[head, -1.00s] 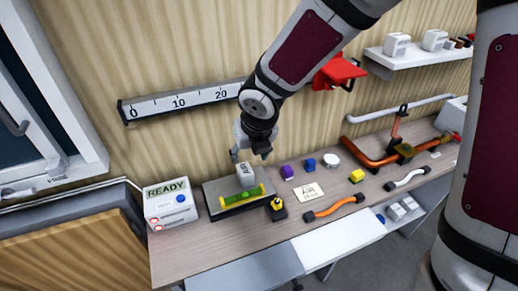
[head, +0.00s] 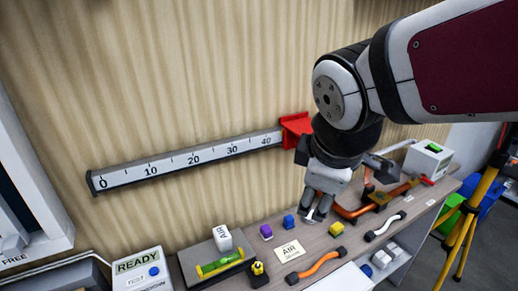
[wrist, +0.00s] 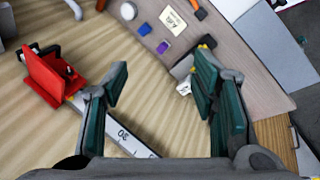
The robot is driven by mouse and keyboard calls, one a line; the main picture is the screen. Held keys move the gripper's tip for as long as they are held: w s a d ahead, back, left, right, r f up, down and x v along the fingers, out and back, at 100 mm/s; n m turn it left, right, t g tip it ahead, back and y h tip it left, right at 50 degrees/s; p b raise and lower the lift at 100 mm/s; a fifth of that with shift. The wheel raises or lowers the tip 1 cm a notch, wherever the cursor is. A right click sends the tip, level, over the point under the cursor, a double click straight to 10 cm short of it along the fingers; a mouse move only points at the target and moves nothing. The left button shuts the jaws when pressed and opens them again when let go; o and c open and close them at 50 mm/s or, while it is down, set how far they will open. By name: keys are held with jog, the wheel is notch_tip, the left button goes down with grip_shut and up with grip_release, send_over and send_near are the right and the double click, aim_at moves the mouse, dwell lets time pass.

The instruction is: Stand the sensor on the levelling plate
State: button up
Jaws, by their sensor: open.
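The sensor, a small white block marked AIR (head: 222,238), stands upright on the grey levelling plate (head: 196,255), behind a yellow-green spirit level (head: 220,264). My gripper (head: 318,213) is open and empty, in the air to the right of the sensor and above the bench, well apart from it. In the wrist view the two green-padded fingers (wrist: 163,88) are spread wide with nothing between them at their own depth. The sensor (wrist: 184,88) shows small in the distance beyond them, partly beside the right finger, which hides much of the plate.
A READY box (head: 140,270) stands left of the plate. A ruler (head: 190,160) and red bracket (head: 296,128) are on the wall.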

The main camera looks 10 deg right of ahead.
jog(key=s+r+m+y, duration=0.1)
jog(key=s+r+m, duration=0.1)
jog(key=s+m, duration=0.6)
jog(key=m, duration=0.2)
jog(key=shift+d+r+m+y, duration=0.15)
jog(key=shift+d+m+y, duration=0.15)
jog(key=shift+m, duration=0.1)
jog(key=shift+s+a, duration=0.1)
jog(key=shift+s, duration=0.05)
